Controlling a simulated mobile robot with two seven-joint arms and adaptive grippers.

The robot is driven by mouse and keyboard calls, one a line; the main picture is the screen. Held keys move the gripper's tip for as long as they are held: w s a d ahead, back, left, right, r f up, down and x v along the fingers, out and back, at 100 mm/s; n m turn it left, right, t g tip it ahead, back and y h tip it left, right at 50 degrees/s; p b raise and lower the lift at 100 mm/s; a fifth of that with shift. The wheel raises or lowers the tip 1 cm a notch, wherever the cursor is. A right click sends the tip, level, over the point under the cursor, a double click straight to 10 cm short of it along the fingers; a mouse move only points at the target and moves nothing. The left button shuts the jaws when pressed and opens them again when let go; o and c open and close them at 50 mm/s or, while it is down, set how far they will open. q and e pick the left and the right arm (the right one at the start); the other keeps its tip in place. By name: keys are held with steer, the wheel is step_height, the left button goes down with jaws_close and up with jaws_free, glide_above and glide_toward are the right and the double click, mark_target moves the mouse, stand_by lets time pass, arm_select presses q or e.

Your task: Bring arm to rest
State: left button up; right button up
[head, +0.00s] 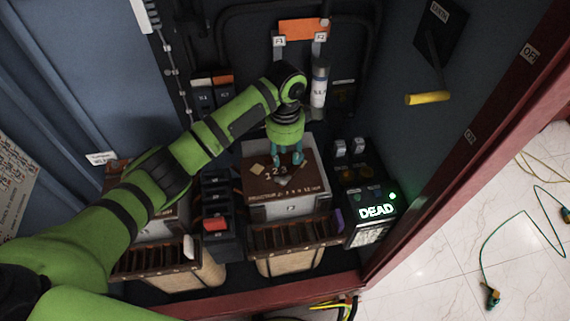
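My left arm (205,143) is green with dark bands. It reaches from the lower left across the cabinet and bends down at the wrist. My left gripper (290,160) has teal fingers and points down just over the brown top of a grey box (258,190) marked "1 2 3". The fingers look apart, with a gap between them and nothing clearly held. A small grey piece (288,177) shows on the box top just below the fingertips; whether they touch it I cannot tell. My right gripper is not in view.
A panel lit "DEAD" (376,211) with a green lamp stands right of the box. Dark slotted racks (296,235) sit in front. A white cylinder (319,84) stands behind the wrist. A yellow-handled lever (428,98) is on the right wall. The red cabinet frame (455,150) borders the right.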

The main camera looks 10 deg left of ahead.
arm_select(q)
steer(key=shift+r, duration=0.9)
